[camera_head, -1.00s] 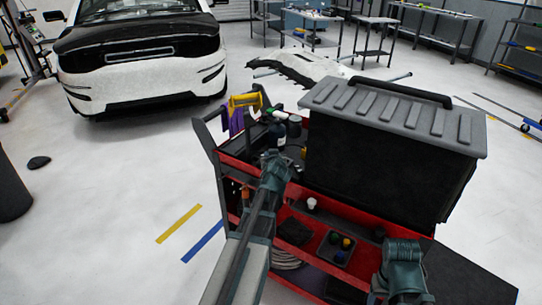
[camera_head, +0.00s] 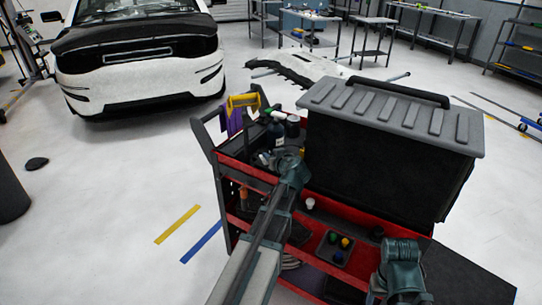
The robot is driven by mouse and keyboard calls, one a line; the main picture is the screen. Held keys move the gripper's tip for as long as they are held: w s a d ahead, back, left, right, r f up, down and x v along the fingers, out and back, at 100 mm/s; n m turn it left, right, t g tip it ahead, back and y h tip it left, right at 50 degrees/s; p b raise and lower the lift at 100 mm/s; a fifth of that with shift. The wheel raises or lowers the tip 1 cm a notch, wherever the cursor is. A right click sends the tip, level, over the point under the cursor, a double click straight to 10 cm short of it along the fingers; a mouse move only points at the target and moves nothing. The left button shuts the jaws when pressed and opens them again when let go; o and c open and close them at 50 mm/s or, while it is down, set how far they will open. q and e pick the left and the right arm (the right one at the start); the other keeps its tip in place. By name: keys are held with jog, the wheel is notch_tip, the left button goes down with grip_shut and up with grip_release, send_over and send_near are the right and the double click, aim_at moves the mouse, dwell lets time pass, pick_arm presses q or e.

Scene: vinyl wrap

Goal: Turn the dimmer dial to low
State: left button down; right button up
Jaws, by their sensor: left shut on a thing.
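I cannot make out the dimmer dial in this view. My left gripper (camera_head: 274,158) is over the upper tray of the red and black tool cart (camera_head: 352,216), just left of the big black case. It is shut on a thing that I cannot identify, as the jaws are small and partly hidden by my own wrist. Part of my right arm shows at the lower right, in front of the cart, but its gripper does not show.
A large black case with a ribbed grey lid (camera_head: 395,110) fills the cart's right side. A small white cup (camera_head: 310,204) and a tray of coloured knobs (camera_head: 322,252) sit in front.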

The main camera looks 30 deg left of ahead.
pick_arm(q)
jog(key=shift+s+d+f, duration=0.1)
jog(key=c, duration=0.9)
grip_release()
jog(key=shift+s+d+r, duration=0.25)
jog(key=shift+d, duration=0.05)
jog(key=p+v, duration=0.5)
jog(key=v, duration=0.8)
